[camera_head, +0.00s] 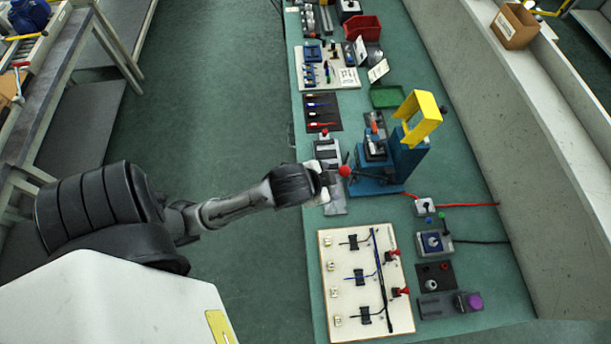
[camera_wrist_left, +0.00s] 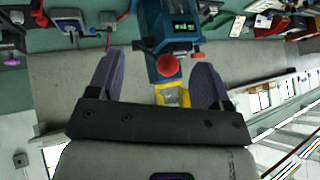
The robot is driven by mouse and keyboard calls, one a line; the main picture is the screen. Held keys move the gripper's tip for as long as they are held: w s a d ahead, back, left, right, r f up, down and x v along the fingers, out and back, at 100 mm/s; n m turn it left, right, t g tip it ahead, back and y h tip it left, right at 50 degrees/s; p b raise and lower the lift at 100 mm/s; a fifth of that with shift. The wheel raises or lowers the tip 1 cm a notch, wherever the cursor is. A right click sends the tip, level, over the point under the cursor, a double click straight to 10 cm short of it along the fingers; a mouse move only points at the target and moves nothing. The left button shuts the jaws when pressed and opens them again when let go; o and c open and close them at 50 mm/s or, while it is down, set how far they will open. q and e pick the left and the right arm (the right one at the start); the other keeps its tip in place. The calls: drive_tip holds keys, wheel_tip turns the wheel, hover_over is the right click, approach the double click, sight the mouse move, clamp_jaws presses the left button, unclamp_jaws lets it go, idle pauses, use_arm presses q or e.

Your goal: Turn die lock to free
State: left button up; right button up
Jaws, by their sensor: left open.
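A blue press (camera_head: 405,155) with a yellow top frame (camera_head: 424,118) stands on the green bench. A red ball knob (camera_head: 345,170) sticks out from its left side. A small orange-red handle (camera_head: 374,126) shows by the press; I cannot tell which part is the die lock. My left gripper (camera_head: 326,180) is just left of the red knob. In the left wrist view, its fingers (camera_wrist_left: 157,78) are open and empty, with the red knob (camera_wrist_left: 172,65) showing between them and apart from both. The blue press (camera_wrist_left: 168,30) with its lit display is beyond. My right gripper is not in view.
A white board (camera_head: 345,285) with clips and red knobs lies nearer on the bench. Small control boxes (camera_head: 434,242) stand to its right. A dark tool mat (camera_head: 322,112), a green tray (camera_head: 387,96) and a red bin (camera_head: 363,28) are farther back.

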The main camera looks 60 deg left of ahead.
use_arm(q)
drive_tip(key=s+d+f+n+g+h+b, duration=0.1)
drive_tip(key=s+d+f+b, duration=0.2)
drive_tip(key=s+f, duration=0.4)
drive_tip(key=shift+d+f+g+b, duration=0.2)
drive_tip(key=shift+f+g+b, duration=0.1)
drive_tip(key=shift+f, duration=0.4)
drive_tip(key=s+d+f+g, duration=0.2)
drive_tip(key=s+f, duration=0.3)
drive_tip(key=s, duration=0.3)
wheel_tip(320, 180, up, 25)
drive_tip(key=p, duration=2.4)
drive_tip(key=shift+w+n+h, duration=0.3)
